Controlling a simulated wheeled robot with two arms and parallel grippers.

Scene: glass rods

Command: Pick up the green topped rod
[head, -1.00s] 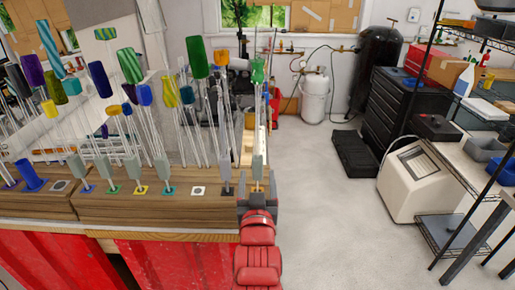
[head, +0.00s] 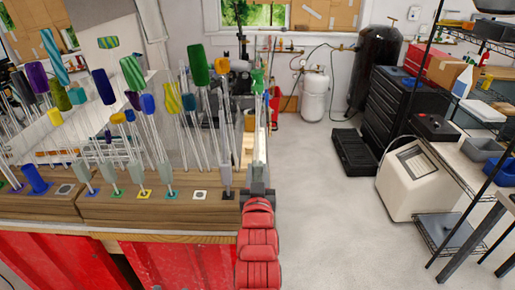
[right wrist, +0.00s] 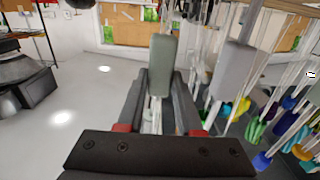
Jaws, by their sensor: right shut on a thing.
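My right gripper (head: 258,176) is at the right end of the wooden bench, upright on its red arm. It is shut on a rod; in the right wrist view a grey-green block (right wrist: 162,65) of a rod stands between the fingers (right wrist: 160,110). In the head view a bright green top (head: 258,80) stands in line above this gripper; the join between it and the fingers is hard to make out. Other green tops are a dark green one (head: 199,66) and a green striped one (head: 131,72), both left of my gripper. My left gripper is not in view.
Many glass rods with coloured tops crowd the wooden bench (head: 120,208) left of my gripper. Another grey block (right wrist: 235,70) is close on the right in the wrist view. Open floor (head: 320,220) lies right of the bench, then a beige machine (head: 412,180) and shelves.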

